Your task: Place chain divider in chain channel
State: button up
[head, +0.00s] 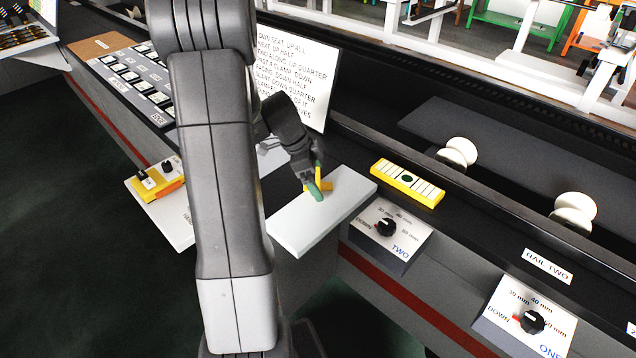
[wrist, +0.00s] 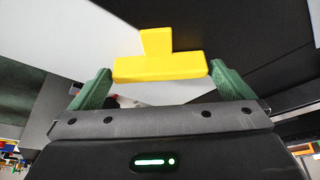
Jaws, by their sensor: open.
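A yellow T-shaped piece, which I take for the chain divider (wrist: 158,67), sits between the two green fingertips of my gripper (wrist: 161,80) in the wrist view. The fingers stand apart at the two ends of its crossbar, and I cannot tell whether they touch it. In the head view the yellow piece (head: 327,186) shows partly behind my gripper (head: 316,183), over the pale grey shelf (head: 300,232). I cannot tell whether it rests on the shelf. A long dark channel (head: 500,170) runs behind the shelf; I cannot tell for certain that it is the chain channel.
A yellow block with pale strips (head: 407,184) lies right of the shelf. Dial boxes TWO (head: 391,235) and ONE (head: 524,317) stick out in front. White rollers (head: 458,153) stand on the dark surface. A lettered board (head: 300,70) stands behind my gripper. A yellow switch box (head: 157,180) is at left.

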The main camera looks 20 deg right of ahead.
jog(key=shift+c, duration=0.4)
jog(key=c, duration=0.7)
jog(key=shift+r, duration=0.1)
